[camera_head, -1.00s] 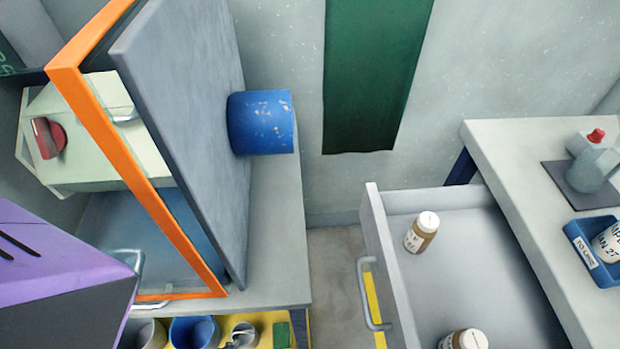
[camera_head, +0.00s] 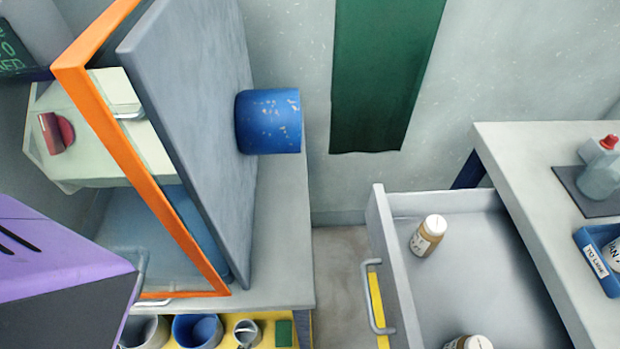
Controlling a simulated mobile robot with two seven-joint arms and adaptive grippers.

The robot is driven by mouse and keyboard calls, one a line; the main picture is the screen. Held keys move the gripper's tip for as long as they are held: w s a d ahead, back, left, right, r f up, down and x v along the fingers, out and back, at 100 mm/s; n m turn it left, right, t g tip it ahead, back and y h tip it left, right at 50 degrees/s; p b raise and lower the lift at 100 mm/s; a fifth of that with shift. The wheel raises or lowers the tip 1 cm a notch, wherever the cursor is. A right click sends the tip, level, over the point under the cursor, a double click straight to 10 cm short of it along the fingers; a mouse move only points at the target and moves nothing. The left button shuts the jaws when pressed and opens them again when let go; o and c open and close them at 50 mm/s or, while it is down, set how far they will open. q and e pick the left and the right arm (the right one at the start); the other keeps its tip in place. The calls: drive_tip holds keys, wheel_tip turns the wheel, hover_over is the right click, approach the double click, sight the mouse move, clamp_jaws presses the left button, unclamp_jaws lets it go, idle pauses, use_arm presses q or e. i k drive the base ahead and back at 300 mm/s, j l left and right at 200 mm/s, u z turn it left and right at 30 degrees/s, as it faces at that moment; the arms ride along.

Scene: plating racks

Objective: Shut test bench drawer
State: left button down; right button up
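The test bench drawer (camera_head: 380,240) is pulled open at the lower right, below the bench top (camera_head: 540,190). Its metal bar handle (camera_head: 374,297) is on the front panel, which faces left, beside a yellow strip. A purple and dark part of my own body shows at the lower left. Neither gripper can be made out in the view.
On the left, an orange-framed cabinet (camera_head: 120,140) with a grey panel stands on a counter, a blue cylinder (camera_head: 268,121) beside it. Cups (camera_head: 196,331) sit on a yellow shelf below. A floor gap (camera_head: 340,270) lies between counter and drawer. The bench holds a bottle (camera_head: 600,170) and blue bin (camera_head: 598,262).

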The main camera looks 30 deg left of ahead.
sight(482, 278)
drive_tip(key=k+z, duration=0.2)
drive_tip(key=k, duration=0.95)
